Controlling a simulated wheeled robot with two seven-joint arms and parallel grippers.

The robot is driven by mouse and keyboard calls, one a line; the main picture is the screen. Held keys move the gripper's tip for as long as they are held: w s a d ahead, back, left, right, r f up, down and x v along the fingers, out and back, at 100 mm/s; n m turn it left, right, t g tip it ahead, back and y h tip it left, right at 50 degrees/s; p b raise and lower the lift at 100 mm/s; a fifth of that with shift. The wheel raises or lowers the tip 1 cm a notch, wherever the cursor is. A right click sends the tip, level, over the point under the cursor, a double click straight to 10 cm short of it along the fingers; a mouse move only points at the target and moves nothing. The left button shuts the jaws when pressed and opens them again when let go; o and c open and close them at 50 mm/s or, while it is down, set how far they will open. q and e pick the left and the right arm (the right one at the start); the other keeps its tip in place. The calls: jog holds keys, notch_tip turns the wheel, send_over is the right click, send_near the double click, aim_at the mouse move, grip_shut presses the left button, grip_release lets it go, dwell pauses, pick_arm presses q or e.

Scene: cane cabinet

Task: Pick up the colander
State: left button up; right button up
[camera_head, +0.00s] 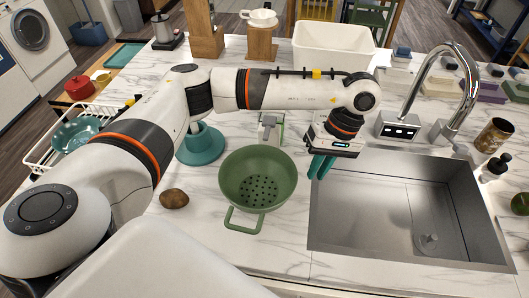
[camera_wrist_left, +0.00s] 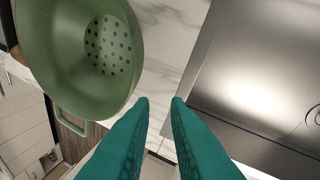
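The green colander (camera_head: 258,180) stands upright on the marble counter, left of the sink, with a loop handle toward the front edge. It is empty, with drain holes showing in its base. It also fills the upper left of the left wrist view (camera_wrist_left: 60,45). My left gripper (camera_head: 319,167) is right of the colander, near the sink's left edge, with teal fingers pointing down. In the left wrist view its fingers (camera_wrist_left: 160,102) are apart with nothing between them, and the colander lies beside them, not between them. My right gripper is in neither view.
The sink (camera_head: 375,215) with a tall faucet (camera_head: 450,90) is at the right. A potato (camera_head: 174,198) lies left of the colander. A teal stand (camera_head: 201,145) and a small grey-green item (camera_head: 269,128) are behind it. A white basin (camera_head: 330,45) stands at the back.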

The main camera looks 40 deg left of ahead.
aim_at(293, 169)
pick_arm(q)
jog(key=a+f, duration=0.1)
jog(key=a, duration=0.1)
jog(key=a+f+y, duration=0.1)
jog(key=a, duration=0.1)
jog(key=a+f+y+p, duration=0.1)
jog(key=a, duration=0.1)
jog(key=shift+s+f, duration=0.1)
jog(key=shift+s, duration=0.05)
jog(key=shift+s+a+f, duration=0.1)
jog(key=shift+f, duration=0.45)
jog(key=shift+s+f+p, duration=0.2)
jog(key=shift+f+p, duration=0.2)
jog(key=shift+f, duration=0.15)
jog(key=p+x, duration=0.2)
jog(key=x, duration=0.2)
jog(key=shift+f, duration=0.15)
jog(key=shift+w, duration=0.1)
jog(key=shift+c, duration=0.3)
grip_shut()
